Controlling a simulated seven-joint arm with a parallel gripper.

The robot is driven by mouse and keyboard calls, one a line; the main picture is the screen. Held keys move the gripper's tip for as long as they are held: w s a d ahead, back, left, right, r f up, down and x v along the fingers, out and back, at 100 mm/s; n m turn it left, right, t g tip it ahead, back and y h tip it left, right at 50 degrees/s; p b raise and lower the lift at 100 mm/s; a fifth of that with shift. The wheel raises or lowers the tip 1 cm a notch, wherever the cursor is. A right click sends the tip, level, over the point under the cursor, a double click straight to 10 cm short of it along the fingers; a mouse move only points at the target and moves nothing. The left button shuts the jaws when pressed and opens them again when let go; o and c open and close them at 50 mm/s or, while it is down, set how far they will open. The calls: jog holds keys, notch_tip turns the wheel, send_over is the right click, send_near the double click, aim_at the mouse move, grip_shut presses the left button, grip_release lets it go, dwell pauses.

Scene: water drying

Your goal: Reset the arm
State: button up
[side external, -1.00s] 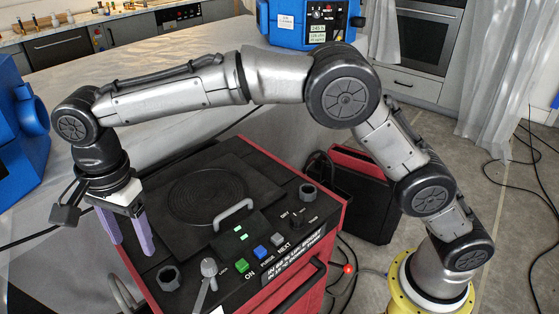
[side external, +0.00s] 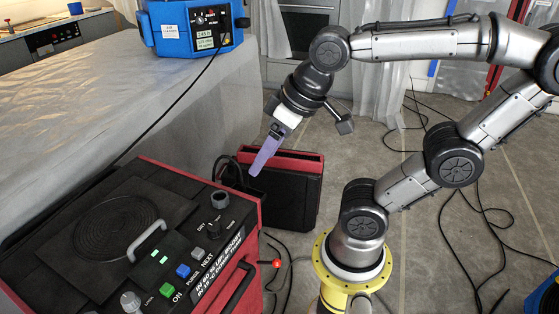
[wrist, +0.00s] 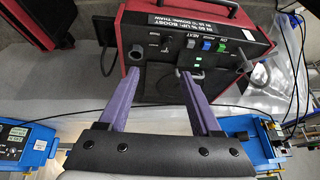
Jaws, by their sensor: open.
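My gripper (side external: 262,158) hangs empty with its purple fingers pointing down and to the left, right of the red and black machine (side external: 120,235). From the side the two fingers overlap. In the wrist view my gripper (wrist: 158,75) is open, with a clear gap between the fingers and nothing held. The machine (wrist: 190,90) lies beyond the fingertips there. Its black lid has a round ribbed plate (side external: 105,228) and a metal handle (side external: 147,238), and the lid lies flat.
A red and black case (side external: 285,190) stands on the floor beside the machine. A blue device (side external: 180,25) sits on the covered table (side external: 110,95). Black cables (side external: 480,230) lie on the floor. The machine's panel has green (side external: 167,290), blue (side external: 183,270) and grey (side external: 198,254) buttons.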

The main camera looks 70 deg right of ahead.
jog(key=shift+s+d+f+n, duration=0.25)
jog(key=shift+s+f, duration=0.25)
jog(key=shift+s, duration=0.1)
jog(key=shift+s+d+f+n, duration=0.25)
jog(key=shift+s+f, duration=0.2)
jog(key=shift+s, duration=0.15)
dwell(0.5)
